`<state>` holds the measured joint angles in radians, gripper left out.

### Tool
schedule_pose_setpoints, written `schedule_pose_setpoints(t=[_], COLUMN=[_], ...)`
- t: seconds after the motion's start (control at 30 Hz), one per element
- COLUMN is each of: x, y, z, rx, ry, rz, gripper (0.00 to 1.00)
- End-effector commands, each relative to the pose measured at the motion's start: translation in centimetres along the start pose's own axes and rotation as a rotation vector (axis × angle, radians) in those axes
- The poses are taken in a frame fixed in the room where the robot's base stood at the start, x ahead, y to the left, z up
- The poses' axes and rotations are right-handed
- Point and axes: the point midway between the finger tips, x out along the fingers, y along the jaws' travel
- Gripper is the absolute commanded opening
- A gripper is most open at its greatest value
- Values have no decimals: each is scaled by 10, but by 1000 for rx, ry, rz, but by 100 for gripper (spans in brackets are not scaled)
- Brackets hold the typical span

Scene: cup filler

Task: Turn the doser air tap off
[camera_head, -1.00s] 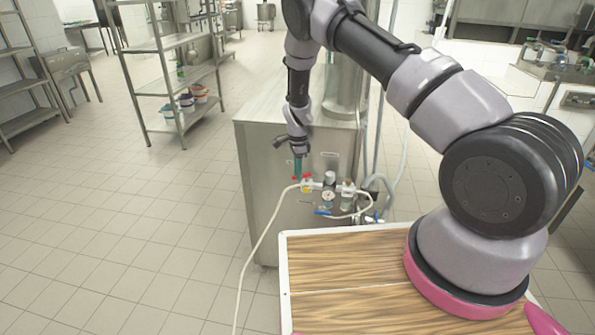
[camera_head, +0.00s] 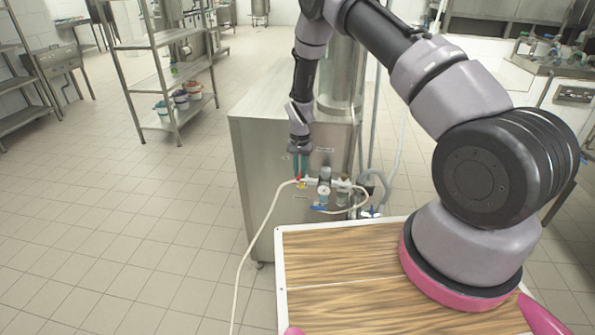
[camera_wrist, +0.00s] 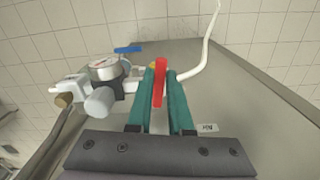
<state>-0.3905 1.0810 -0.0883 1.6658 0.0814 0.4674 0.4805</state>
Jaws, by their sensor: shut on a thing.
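The air tap has a red handle, which shows in the wrist view (camera_wrist: 159,86) between my two green fingers. In the head view the red tap handle (camera_head: 297,179) is small, at the left end of the valve assembly on the steel cabinet's side. My gripper (camera_wrist: 161,75) is shut on the red handle, one finger on each side; it also shows in the head view (camera_head: 300,172), pointing down. The brass-coloured part of the tap (camera_wrist: 152,66) shows just behind the handle. The rest of the tap body is mostly hidden by the fingers.
A pressure gauge (camera_wrist: 105,66) and regulator sit beside the tap. A blue-handled valve (camera_head: 319,208) is below them. A white hose (camera_head: 262,222) runs from the tap to the floor. The steel cabinet (camera_head: 250,170) stands behind; my wooden-topped base is in front.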

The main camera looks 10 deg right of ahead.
Motion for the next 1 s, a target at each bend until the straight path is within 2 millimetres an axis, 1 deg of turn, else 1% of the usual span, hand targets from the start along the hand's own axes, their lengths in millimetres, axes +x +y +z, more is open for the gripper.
schedule_pose_setpoints(t=[0.1,0.33,0.6,0.93,0.97,1.0], x=[-1,0,0,0,0,0], y=[2,6,7,7,7,7], z=[-1,-1,-1,-2,-2,-2], rx=[-68,-156,-189,-189,-189,-189], ry=[2,1,1,2,2,1], rz=[-1,0,0,0,0,0], gripper=[0,0,0,0,30,45])
